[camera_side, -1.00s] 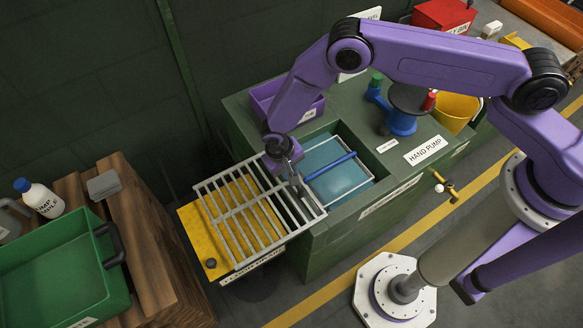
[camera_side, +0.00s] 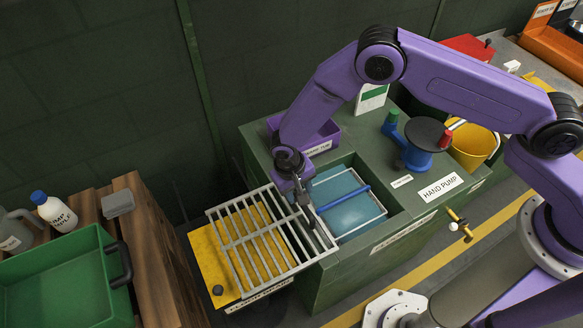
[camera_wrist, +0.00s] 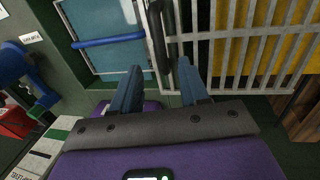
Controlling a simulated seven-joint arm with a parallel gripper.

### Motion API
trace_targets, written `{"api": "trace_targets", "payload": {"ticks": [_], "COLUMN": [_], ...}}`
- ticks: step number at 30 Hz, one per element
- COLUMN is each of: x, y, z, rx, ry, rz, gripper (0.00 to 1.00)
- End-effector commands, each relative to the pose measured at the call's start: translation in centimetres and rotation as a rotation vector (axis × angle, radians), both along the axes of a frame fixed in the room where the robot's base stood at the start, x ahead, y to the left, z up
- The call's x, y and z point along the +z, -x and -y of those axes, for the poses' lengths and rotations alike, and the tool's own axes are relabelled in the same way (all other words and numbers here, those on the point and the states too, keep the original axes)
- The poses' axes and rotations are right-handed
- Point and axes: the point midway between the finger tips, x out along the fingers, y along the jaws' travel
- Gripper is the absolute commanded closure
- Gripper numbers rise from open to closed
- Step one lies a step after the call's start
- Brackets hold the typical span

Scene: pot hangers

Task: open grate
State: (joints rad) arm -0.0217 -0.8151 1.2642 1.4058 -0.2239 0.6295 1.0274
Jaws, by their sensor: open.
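The grate (camera_side: 262,246), a pale grey frame of parallel bars, lies over a yellow board at the left end of the green cabinet. To its right is an open bay with a blue panel (camera_side: 345,212) and a blue bar (camera_side: 343,197) across it. My gripper (camera_side: 306,208) is at the grate's right end, pointing down. In the wrist view my gripper (camera_wrist: 158,85) is open, its two fingers apart. A dark upright handle (camera_wrist: 158,38) on the grate's edge (camera_wrist: 207,38) lies just ahead of and between them. I cannot tell whether the fingers touch it.
A purple tub (camera_side: 316,141) stands behind the bay. A blue hand pump (camera_side: 416,150) and a yellow bucket (camera_side: 472,146) stand to the right. A green tray (camera_side: 68,285) and a white bottle (camera_side: 54,211) sit on wooden furniture at left.

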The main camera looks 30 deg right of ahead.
Motion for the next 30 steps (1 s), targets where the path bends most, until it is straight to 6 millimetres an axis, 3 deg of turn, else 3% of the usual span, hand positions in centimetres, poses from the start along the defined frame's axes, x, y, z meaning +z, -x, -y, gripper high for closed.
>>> {"api": "trace_targets", "payload": {"ticks": [9, 15, 21, 30], "x": [6.5, 9.4, 10.6, 10.7], "y": [-0.1, 0.0, 0.0, 0.0], "z": [-1.4, -1.9, -2.1, -2.1], "rx": [-0.001, 0.0, -0.001, -0.001], "ry": [-0.004, -0.002, -0.001, 0.0], "rz": [0.003, 0.001, 0.0, -0.001], "gripper": [0.56, 0.56, 0.56, 0.56]}}
